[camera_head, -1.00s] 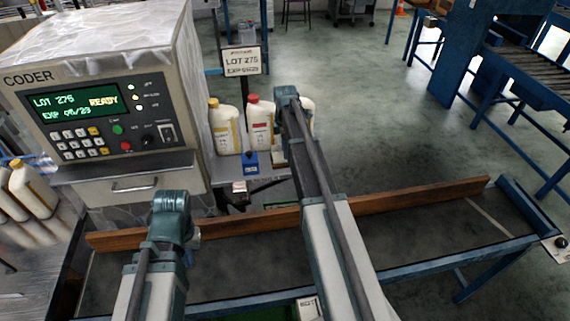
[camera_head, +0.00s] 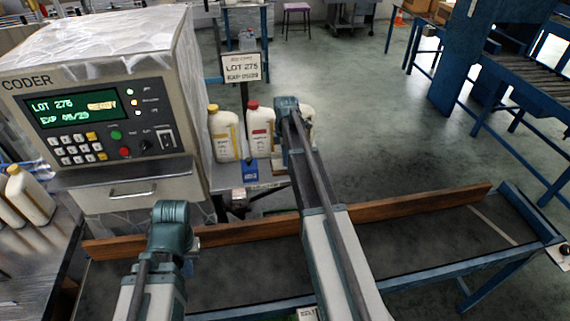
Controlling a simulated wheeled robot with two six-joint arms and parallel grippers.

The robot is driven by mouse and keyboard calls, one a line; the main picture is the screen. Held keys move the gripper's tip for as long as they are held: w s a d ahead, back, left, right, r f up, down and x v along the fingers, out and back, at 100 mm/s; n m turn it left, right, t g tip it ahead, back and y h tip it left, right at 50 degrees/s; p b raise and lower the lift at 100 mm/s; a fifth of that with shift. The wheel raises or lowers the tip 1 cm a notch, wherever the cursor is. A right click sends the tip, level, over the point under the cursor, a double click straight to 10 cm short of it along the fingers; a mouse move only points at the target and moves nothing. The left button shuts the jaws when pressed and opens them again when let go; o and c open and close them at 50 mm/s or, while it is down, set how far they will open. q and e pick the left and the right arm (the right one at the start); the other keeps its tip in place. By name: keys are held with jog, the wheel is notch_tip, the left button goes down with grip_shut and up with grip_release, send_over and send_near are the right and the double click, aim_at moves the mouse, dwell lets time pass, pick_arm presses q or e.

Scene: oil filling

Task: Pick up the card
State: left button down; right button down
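A white card (camera_head: 242,67) with a dark border and lot and expiry lettering stands upright on a dark post behind the bottles, right of the coder. A small pale piece with dark marks (camera_head: 307,314) is cut off at the bottom edge; I cannot tell what it is. My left arm ends in view low in front of the coder. My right arm reaches up to the bottles, well below the upright card. Both grippers are hidden behind or beneath my own arm links, so no fingers show. No hold on a card is visible.
The coder (camera_head: 100,110) with its lit display and drawer stands at left. White bottles (camera_head: 224,135) and a blue block (camera_head: 250,170) sit on a shelf beside it. A conveyor with a wooden rail (camera_head: 400,207) crosses in front. The conveyor's right part is clear.

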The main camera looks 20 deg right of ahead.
jog(key=shift+r, duration=0.15)
notch_tip(320, 180, up, 10)
jog(key=p, duration=1)
